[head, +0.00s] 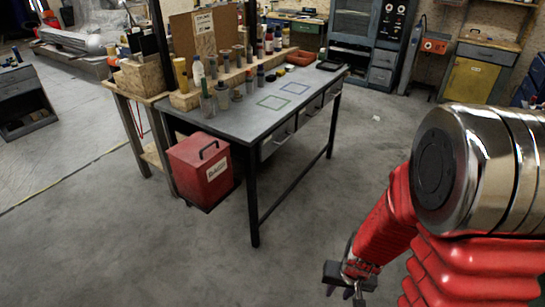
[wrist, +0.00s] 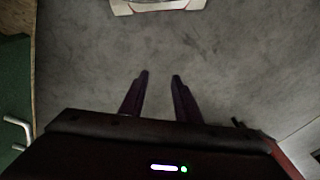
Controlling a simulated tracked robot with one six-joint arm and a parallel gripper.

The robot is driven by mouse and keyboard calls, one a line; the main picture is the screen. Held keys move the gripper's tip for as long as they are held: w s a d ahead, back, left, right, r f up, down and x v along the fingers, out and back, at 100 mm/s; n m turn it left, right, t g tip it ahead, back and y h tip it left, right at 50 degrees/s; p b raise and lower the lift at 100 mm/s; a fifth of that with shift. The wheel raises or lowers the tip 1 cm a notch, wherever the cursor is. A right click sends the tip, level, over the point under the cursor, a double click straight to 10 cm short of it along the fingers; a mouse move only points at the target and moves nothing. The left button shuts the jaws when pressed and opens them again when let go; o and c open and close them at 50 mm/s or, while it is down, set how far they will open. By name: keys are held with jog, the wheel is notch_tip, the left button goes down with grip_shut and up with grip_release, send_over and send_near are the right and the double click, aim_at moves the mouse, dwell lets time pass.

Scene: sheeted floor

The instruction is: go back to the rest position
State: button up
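My gripper (head: 344,282) hangs low over the grey floor in the head view, at the end of my red arm, to the right of the workbench. In the wrist view my gripper (wrist: 160,77) shows two dark fingers standing apart. Only bare floor is visible between them, and nothing is held. The fingers are small and dark in the head view.
A workbench (head: 245,124) with bottles, tubes and marked squares stands at the centre. A red box (head: 200,170) sits at its left front. Cabinets (head: 367,40) line the back wall. The floor (head: 115,245) in front is clear.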

jog(key=s+a+r+t, duration=0.1)
jog(key=s+r, duration=0.1)
jog(key=r, duration=0.8)
jog(key=s+a+r+n+t, duration=0.1)
jog(key=s+r, duration=0.2)
jog(key=r, duration=0.8)
jog(key=s+a+r+n+t, duration=0.1)
jog(key=s+r+t, duration=0.1)
jog(key=r, duration=0.8)
jog(key=shift+s+r, duration=0.25)
jog(key=shift+s, duration=0.05)
jog(key=shift+d, duration=0.1)
